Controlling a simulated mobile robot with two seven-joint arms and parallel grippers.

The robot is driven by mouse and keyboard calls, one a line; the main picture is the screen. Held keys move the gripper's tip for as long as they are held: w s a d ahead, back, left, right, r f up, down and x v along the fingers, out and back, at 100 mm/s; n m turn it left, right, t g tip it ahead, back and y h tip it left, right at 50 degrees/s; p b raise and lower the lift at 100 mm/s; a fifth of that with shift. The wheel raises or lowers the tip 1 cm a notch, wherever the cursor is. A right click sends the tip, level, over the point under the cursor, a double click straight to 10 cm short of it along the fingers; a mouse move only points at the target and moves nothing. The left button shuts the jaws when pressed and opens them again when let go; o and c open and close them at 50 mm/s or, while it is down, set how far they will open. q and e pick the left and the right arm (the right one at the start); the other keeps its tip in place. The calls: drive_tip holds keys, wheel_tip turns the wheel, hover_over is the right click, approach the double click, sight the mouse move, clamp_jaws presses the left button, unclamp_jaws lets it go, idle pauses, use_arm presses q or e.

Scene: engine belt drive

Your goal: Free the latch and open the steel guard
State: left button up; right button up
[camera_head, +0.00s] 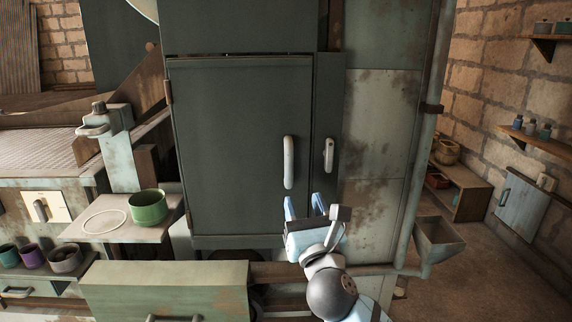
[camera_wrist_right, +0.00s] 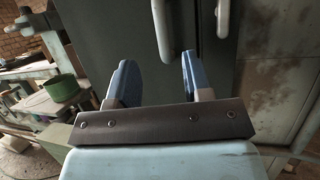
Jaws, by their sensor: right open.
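The steel guard (camera_head: 240,140) is a dark green door with hinges on its left edge; it looks shut. A long pale vertical handle (camera_head: 289,162) is on its right side, and shows in the right wrist view (camera_wrist_right: 162,28). Right of the door, on a narrow strip, is the small pale latch (camera_head: 328,155), upright, also in the right wrist view (camera_wrist_right: 223,16). My right gripper (camera_head: 304,206) is open and empty, just below the handle and latch, apart from both. Its two blue fingers (camera_wrist_right: 157,80) point toward the panel. My left gripper is not in view.
A green drawer front (camera_head: 165,290) juts out at the lower left. A green pot (camera_head: 149,207) and a pale ring (camera_head: 104,221) lie on a small shelf left of the door. A vertical pipe (camera_head: 418,150) and a metal hopper (camera_head: 437,240) stand to the right. The floor at right is clear.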

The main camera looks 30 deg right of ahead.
sight(290, 164)
drive_tip(key=p+x, duration=0.1)
drive_tip(key=x, duration=1.1)
drive_tip(key=shift+w+d, duration=0.1)
drive_tip(key=shift+w, duration=0.05)
clamp_jaws()
